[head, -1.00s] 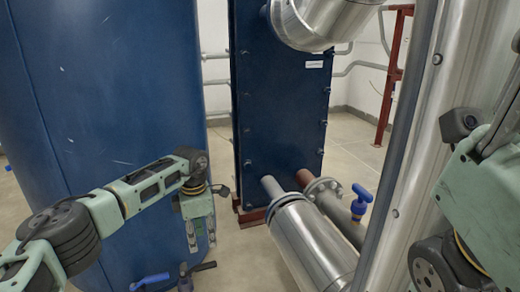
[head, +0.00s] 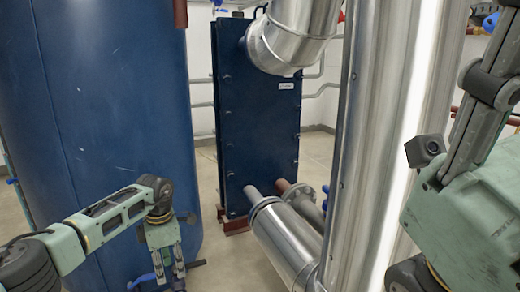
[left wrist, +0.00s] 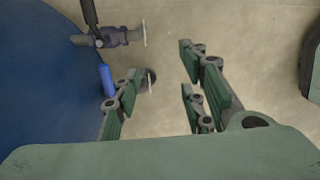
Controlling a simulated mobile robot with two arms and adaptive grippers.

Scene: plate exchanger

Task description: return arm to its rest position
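My left arm comes in from the left in the head view, bent at the elbow, with its gripper (head: 170,272) pointing down in front of the large blue tank. In the left wrist view the left gripper (left wrist: 158,95) has its green finger pads wide apart, with nothing held between them. A small valve with a blue handle (left wrist: 106,80) lies beyond the left-hand fingers; I cannot tell its distance from them. My right arm's green and dark parts (head: 470,205) fill the right side of the head view, close to the camera. Its fingertips are not clearly shown.
The blue tank (head: 105,110) stands close behind the left arm. The blue plate exchanger (head: 255,145) stands farther back. A large silver vertical pipe (head: 385,130) rises near the right arm, and a lower silver pipe (head: 285,240) lies left of it. Pale floor shows between.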

